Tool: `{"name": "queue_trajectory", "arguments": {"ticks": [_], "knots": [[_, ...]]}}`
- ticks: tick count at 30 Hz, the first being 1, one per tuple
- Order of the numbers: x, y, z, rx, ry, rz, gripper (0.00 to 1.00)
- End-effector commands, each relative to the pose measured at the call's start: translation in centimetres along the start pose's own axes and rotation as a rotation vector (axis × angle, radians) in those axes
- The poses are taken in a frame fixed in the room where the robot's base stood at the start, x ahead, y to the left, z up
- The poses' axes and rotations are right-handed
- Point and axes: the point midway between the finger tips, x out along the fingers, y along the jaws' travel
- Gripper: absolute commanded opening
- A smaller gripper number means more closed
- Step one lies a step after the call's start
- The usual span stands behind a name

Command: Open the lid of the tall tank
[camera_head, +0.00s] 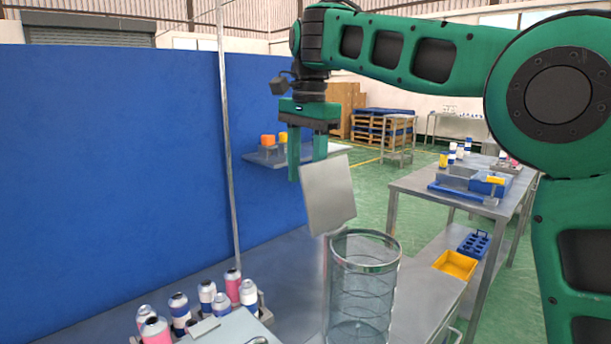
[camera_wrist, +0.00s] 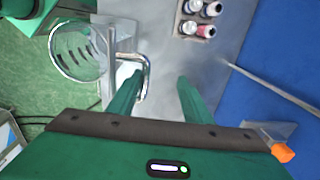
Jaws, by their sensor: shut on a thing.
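The tall tank (camera_head: 364,295) is a clear cylinder with a metal rim and stands upright at the lower centre of the head view. Its round top shows open, and its rim also shows at the upper left of the wrist view (camera_wrist: 78,78). The lid (camera_head: 328,196) is a flat pale grey plate, raised steeply on edge at the left of the rim. My gripper (camera_head: 306,168) is at the lid's upper edge, fingers pointing down. In the wrist view, a chrome handle (camera_wrist: 147,72) lies against the left finger of my gripper (camera_wrist: 160,80). The lid partly hides the grip in the head view.
Several pink, white and blue cans (camera_head: 207,297) stand in a holder at the lower left. A blue partition (camera_head: 110,170) fills the left side. A steel table (camera_head: 430,180) with a yellow bin (camera_head: 455,265) below stands at right.

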Motion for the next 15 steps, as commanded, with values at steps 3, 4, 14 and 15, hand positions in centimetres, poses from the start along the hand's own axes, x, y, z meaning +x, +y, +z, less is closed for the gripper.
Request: {"name": "queue_trajectory", "arguments": {"ticks": [3, 4, 14, 15], "knots": [[-0.3, -0.3, 0.3, -0.007, 0.003, -0.012, 0.28], [-0.4, -0.3, 0.3, -0.007, 0.003, -0.013, 0.28], [-4.6, -0.4, 0.1, -0.006, 0.004, -0.017, 0.28], [-5.3, -0.4, 0.1, -0.005, 0.003, -0.015, 0.28]]}}
